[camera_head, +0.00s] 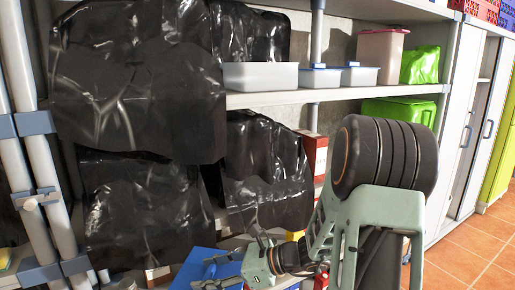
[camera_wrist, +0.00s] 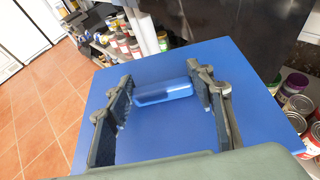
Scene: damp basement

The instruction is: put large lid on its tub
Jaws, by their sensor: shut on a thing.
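The large lid (camera_head: 196,268) is a flat blue square plate with a raised bar handle (camera_wrist: 163,91). My gripper (camera_wrist: 165,84) is shut on this handle, one finger at each end of it. In the head view my gripper (camera_head: 238,265) is low in front of the shelving, and its arm partly hides the lid. A wide whitish tub (camera_head: 261,77) with no lid visible stands on the middle shelf, up from the lid. Two smaller tubs with blue lids (camera_head: 320,78) (camera_head: 360,76) stand to its right.
Black plastic sheets (camera_head: 135,80) hang at the left, close to the wide tub. A pinkish bin (camera_head: 380,55) and green containers (camera_head: 400,108) are at the right. Several paint cans (camera_wrist: 297,103) stand near the lid. Tiled floor (camera_wrist: 40,110) is open at the wrist view's left.

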